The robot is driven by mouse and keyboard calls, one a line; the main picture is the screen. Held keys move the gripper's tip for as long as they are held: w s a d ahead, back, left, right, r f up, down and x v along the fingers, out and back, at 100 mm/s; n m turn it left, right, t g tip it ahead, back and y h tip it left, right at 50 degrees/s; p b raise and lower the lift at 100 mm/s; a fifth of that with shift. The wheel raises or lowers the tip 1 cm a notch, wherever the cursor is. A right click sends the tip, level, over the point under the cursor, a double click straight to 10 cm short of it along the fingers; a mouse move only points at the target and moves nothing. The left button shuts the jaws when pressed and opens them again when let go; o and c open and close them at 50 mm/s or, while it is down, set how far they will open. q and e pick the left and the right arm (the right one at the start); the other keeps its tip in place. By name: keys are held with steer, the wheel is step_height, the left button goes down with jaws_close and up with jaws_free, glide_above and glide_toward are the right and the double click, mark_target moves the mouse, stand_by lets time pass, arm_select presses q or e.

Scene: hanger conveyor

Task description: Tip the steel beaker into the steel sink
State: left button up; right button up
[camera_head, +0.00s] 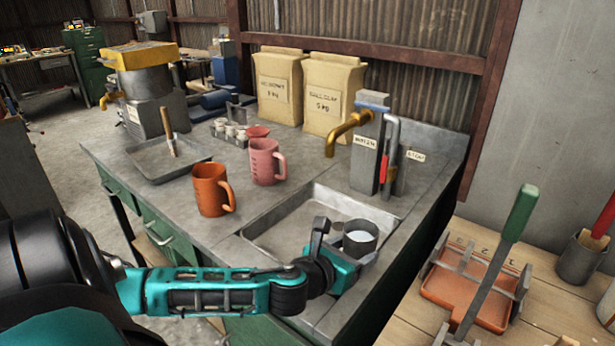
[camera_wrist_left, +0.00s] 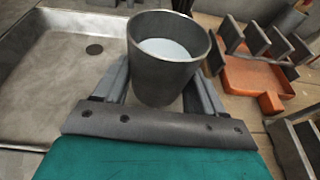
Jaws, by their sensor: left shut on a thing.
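The steel beaker (camera_head: 360,239) is a dark grey cup with pale liquid or powder inside. My left gripper (camera_head: 340,240) is shut on it, and the beaker stands upright between the fingers. In the left wrist view the beaker (camera_wrist_left: 163,75) shows between the two fingers of the left gripper (camera_wrist_left: 160,90). The steel sink (camera_head: 280,232) is a shallow rectangular basin set in the bench top. The beaker is at the sink's right side. In the left wrist view the sink (camera_wrist_left: 60,75) with its dark drain lies left of the beaker. The right gripper is not in view.
An orange mug (camera_head: 211,190) and a pink mug (camera_head: 264,162) stand left of the sink. A brass tap (camera_head: 345,132) on a grey post rises behind it. An orange tray with grey uprights (camera_head: 465,295) sits on the wooden table at right. Two paper sacks stand at the back.

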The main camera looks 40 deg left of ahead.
arm_select(q)
steer(key=w+a+r+y+b, duration=0.1)
steer(key=w+a+r+y, duration=0.1)
steer(key=a, duration=0.8)
steer(key=w+a+r+y+b, duration=0.2)
steer(key=w+a+r+y, duration=0.1)
steer(key=a, duration=0.7)
steer(key=shift+a, duration=0.3)
steer(key=shift+a+r+m+y, duration=0.1)
steer(key=shift+m+y, duration=0.3)
steer(key=shift+m, duration=0.1)
steer(key=shift+a+m, duration=0.1)
steer(key=shift+m, duration=0.4)
